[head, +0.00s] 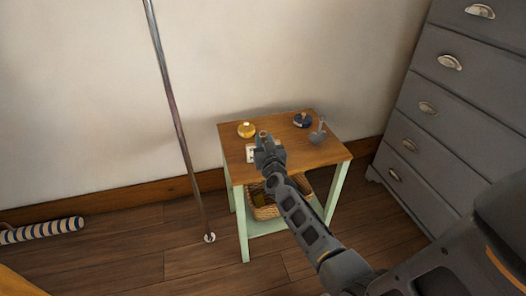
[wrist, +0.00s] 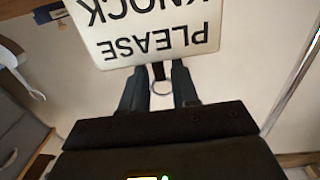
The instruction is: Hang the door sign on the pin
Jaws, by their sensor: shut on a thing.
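The door sign (wrist: 150,35) is a pale plate with dark letters reading "PLEASE KNOCK", upside down in the wrist view. A dark strap and a metal ring (wrist: 162,89) at its edge sit between the fingers of my gripper (wrist: 158,82). My gripper is shut on the sign at this hanger. In the head view my gripper (head: 265,146) appears over the left part of the small table, and only a small pale bit of the sign (head: 251,154) shows beside it. I cannot make out the pin in either view.
The small table (head: 325,151) has a wooden top and green legs. It bears a yellow round object (head: 246,130), a dark blue one (head: 302,119) and a grey one (head: 318,134). A basket (head: 264,211) sits below. A thin pole (head: 178,120) stands left; a grey dresser (head: 440,110) stands right.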

